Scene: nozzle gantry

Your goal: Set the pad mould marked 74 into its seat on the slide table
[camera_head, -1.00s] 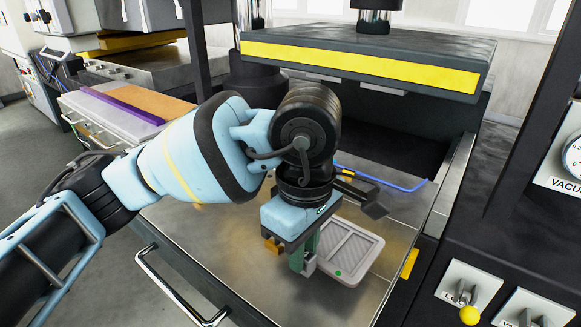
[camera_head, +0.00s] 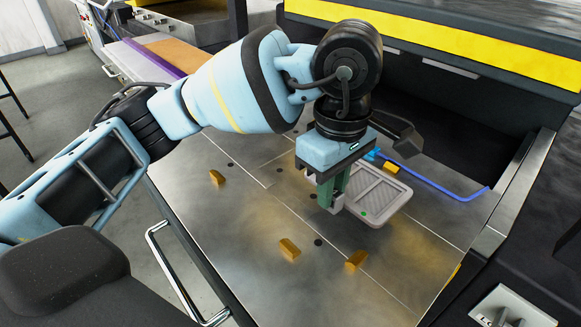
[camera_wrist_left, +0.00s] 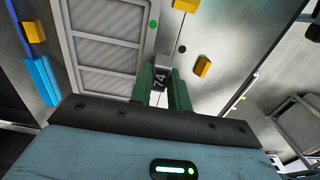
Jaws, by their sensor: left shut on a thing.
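In the left wrist view the green fingers (camera_wrist_left: 163,90) straddle the tab, marked 74, and the mould (camera_wrist_left: 105,48) extends to the upper left. The mould lies roughly flat over the slide table (camera_head: 235,225), towards its back right. I cannot tell whether it touches the table. The seat is not clearly visible. My right gripper is not in view.
Yellow blocks stand on the table: two in front (camera_head: 290,249), one at left (camera_head: 215,178), one behind the mould (camera_head: 391,168). A bent blue rod (camera_head: 440,182) runs behind and right of the mould. The press head (camera_head: 440,50) overhangs the back.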

